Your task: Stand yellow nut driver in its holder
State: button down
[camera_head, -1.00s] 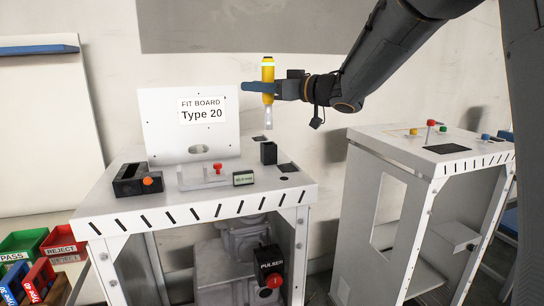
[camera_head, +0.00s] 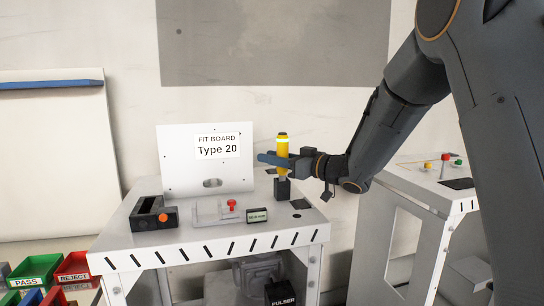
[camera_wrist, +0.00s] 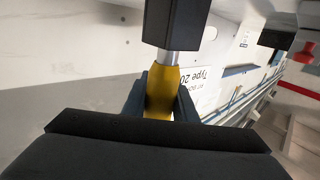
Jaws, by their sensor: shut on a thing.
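The yellow nut driver (camera_head: 282,146) is upright in my gripper (camera_head: 279,160), which is shut on its handle. The black holder (camera_head: 282,190) stands on the white bench top, right under the driver. The bright metal shaft shows between handle and holder, and its lower end is hidden at the holder. In the wrist view the yellow handle (camera_wrist: 162,88) is between the dark fingers (camera_wrist: 161,100), and the shaft meets the black holder (camera_wrist: 176,24). I cannot tell how deep the tip sits.
The bench (camera_head: 190,244) also bears a black device with an orange knob (camera_head: 153,215), a clear fixture with a red knob (camera_head: 216,211) and a small display (camera_head: 258,215). The Type 20 fit board (camera_head: 205,162) stands behind. A second bench (camera_head: 418,185) is at right. Sorting bins (camera_head: 35,270) are at lower left.

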jog(key=c, duration=1.4)
grip_release()
jog(key=shift+c, duration=0.2)
jog(key=shift+r, duration=0.1)
